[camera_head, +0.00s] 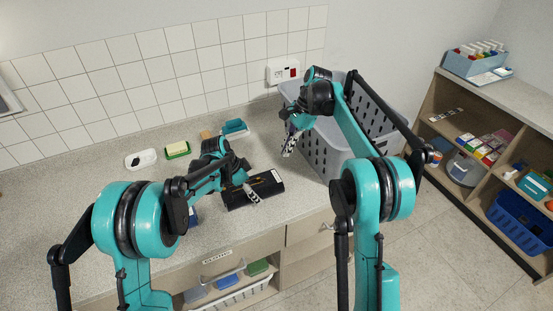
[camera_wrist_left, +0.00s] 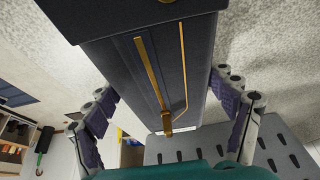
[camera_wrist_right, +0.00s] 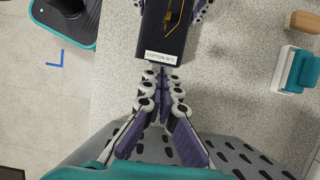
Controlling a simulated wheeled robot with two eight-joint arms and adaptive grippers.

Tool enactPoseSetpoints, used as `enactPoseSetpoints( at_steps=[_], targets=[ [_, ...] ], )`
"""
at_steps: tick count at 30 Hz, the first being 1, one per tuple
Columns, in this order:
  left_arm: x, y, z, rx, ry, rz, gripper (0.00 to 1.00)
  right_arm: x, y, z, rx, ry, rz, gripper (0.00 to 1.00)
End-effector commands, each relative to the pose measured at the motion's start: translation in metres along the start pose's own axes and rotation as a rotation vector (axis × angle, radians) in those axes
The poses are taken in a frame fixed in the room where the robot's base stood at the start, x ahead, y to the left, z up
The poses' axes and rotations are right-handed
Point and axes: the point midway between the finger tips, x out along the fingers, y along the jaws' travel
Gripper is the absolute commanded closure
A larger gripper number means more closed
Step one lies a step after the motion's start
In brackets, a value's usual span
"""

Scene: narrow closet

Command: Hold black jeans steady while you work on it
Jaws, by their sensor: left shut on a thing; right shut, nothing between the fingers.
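The black jeans (camera_head: 262,188) lie as a dark folded bundle on the speckled counter near its front edge. A gold zipper strip (camera_wrist_left: 152,70) and a gold J-shaped stitch line run along them. My left gripper (camera_head: 250,190) is shut on the jeans, one finger on each side in the left wrist view (camera_wrist_left: 168,92). My right gripper (camera_head: 288,147) is shut and empty, pointing down between the jeans and the basket. In the right wrist view (camera_wrist_right: 160,75) its fingertips appear just below a white "COTTON 30°C" label (camera_wrist_right: 162,58) on the jeans' end; contact is not clear.
A grey perforated basket (camera_head: 322,158) stands right of the jeans. A teal brush (camera_head: 233,127), a green dish with a yellow piece (camera_head: 177,150) and a white dish (camera_head: 141,159) lie along the tiled wall. An open drawer (camera_head: 235,285) is below. The left counter is clear.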

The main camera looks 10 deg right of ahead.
Motion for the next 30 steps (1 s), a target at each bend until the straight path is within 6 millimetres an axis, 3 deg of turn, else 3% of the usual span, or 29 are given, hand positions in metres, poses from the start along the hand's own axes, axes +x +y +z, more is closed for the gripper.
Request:
enactPoseSetpoints(
  at_steps=[13, 15, 21, 30],
  targets=[
    [0.000, 0.000, 0.000, 0.000, 0.000, 0.000, 0.62, 0.092, 0.000, 0.001, 0.003, 0.001, -0.001, 1.00],
    [0.001, 0.000, 0.000, 0.000, 0.000, 0.000, 0.62, 0.094, 0.000, 0.015, -0.001, 0.001, 0.000, 1.00],
    [0.000, 0.000, 0.000, 0.000, 0.000, 0.000, 0.62, 0.101, 0.000, 0.034, 0.002, 0.002, -0.001, 1.00],
    [0.000, 0.000, 0.000, 0.000, 0.000, 0.000, 0.62, 0.103, 0.000, 0.038, 0.004, 0.001, -0.002, 1.00]
  ],
)
